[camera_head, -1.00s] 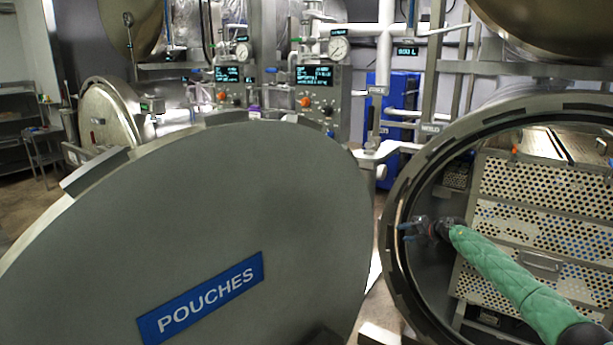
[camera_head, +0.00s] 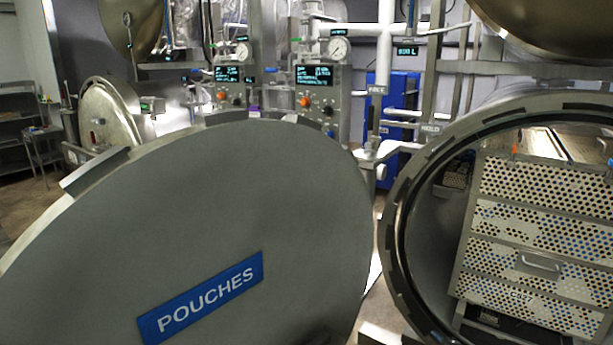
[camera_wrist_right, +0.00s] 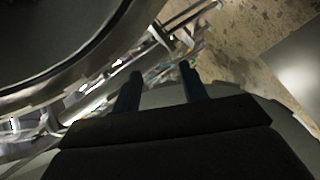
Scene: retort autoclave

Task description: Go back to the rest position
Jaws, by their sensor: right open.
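My right gripper (camera_wrist_right: 160,88) shows only in the right wrist view. Its two dark fingers are apart, with nothing between them. It is out of the head view, and so is my left gripper. In the head view the round grey autoclave door (camera_head: 220,200) with a blue POUCHES label (camera_head: 201,299) stands swung open at the left. The open round autoclave mouth (camera_head: 392,235) is at the right. Perforated metal crates (camera_head: 540,222) are stacked inside it.
Behind the door are control panels (camera_head: 318,92) with gauges and pipes, and a blue cabinet (camera_head: 391,105). Another round door (camera_head: 108,115) stands at the far left beside a small table (camera_head: 45,145). Bare floor shows in the right wrist view (camera_wrist_right: 235,45).

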